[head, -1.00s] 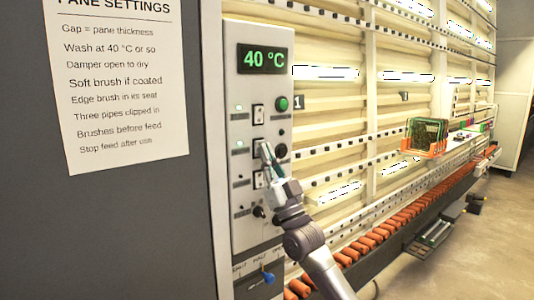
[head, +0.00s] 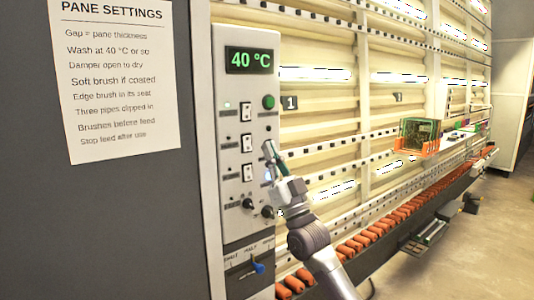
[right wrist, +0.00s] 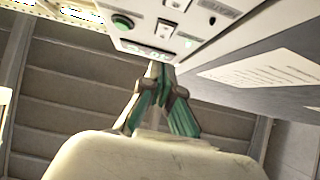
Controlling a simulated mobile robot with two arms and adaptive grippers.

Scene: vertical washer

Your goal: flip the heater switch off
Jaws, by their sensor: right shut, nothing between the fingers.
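The pale control panel (head: 262,215) carries a green "40 °C" display (head: 249,60) and a column of three rocker switches: top (head: 246,114), middle (head: 247,142) and bottom (head: 247,172). Their labels are too small to read, so I cannot tell by name which is the heater switch. A green lamp (head: 227,105) glows by the top switch; the one by the middle switch looks dark. My right gripper (head: 270,150) is shut and empty, its tips just right of the middle switch, seemingly off it. In the right wrist view, its closed fingers (right wrist: 160,78) point toward the panel.
A green round button (head: 268,102) and dark knobs share the panel; a blue-handled lever (head: 257,267) sits below. Right of it stands the washer frame with orange rollers (head: 352,246) and an orange rack (head: 430,148). A settings sheet (head: 118,90) hangs left.

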